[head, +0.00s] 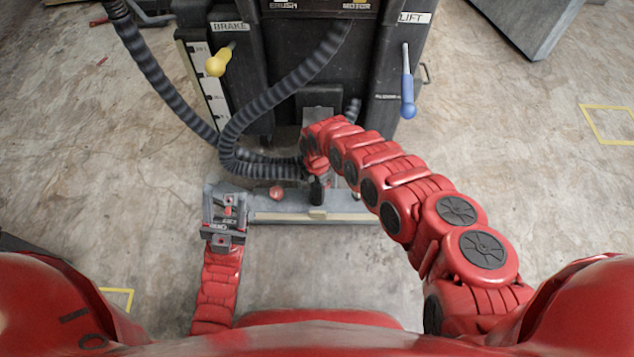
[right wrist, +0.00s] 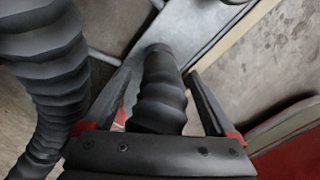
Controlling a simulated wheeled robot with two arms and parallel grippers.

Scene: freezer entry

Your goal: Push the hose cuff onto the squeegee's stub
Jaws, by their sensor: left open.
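The squeegee (head: 275,213) is a long grey bar on the floor in front of the machine. A dark ribbed hose (head: 262,172) curves down from the machine towards my right gripper (head: 316,172). In the right wrist view, a ribbed dark piece that looks like the hose cuff (right wrist: 160,95) lies between the fingers of my right gripper (right wrist: 160,88). Whether the fingers press on it is unclear. The stub cannot be told apart; a dark upright piece (head: 317,190) shows below the gripper at the squeegee. My left gripper (head: 226,208) is open and empty by the squeegee's left end.
The dark machine (head: 320,60) stands behind, with a yellow-handled lever (head: 218,63) and a blue-handled lever (head: 408,95). A red knob (head: 276,193) sits near the squeegee. A grey block (head: 530,20) is at the back right.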

